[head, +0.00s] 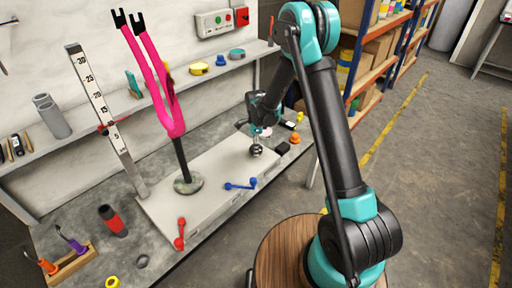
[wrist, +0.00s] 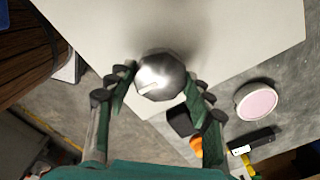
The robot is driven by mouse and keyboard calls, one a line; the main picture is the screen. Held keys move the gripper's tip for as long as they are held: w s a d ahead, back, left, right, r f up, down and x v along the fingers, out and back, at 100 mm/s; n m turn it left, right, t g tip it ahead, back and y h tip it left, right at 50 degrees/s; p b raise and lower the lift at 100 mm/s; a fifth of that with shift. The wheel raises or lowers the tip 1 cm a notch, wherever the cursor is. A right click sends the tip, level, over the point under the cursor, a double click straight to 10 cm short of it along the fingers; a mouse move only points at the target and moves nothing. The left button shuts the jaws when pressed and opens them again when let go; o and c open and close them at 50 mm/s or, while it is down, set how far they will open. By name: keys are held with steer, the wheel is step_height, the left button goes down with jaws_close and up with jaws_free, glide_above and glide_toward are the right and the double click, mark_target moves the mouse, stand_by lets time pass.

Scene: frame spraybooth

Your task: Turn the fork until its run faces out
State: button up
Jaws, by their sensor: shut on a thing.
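The pink fork (head: 168,92) stands upright on a dark post (head: 181,160) with a round grey foot (head: 188,185), its two black-tipped prongs up and leaning left. A small yellowish patch shows along its right side; I cannot tell whether this is the run. My gripper (head: 256,143) is low over the right end of the pale bench plate (head: 215,172), apart from the fork. In the wrist view my gripper (wrist: 159,80) is shut on a shiny round metal knob (wrist: 160,77), also visible in the head view (head: 256,151). The fork is not in the wrist view.
A graduated ruler stand (head: 103,110) is left of the fork. A black block (wrist: 182,120), an orange item (wrist: 196,146) and a pink-topped disc (wrist: 257,102) are near my gripper. Shelving (head: 375,50) stands behind.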

steer(key=o, duration=1.2)
steer(key=shift+c, duration=0.2)
step_height(320, 180, up, 12)
steer(key=shift+d, duration=0.1)
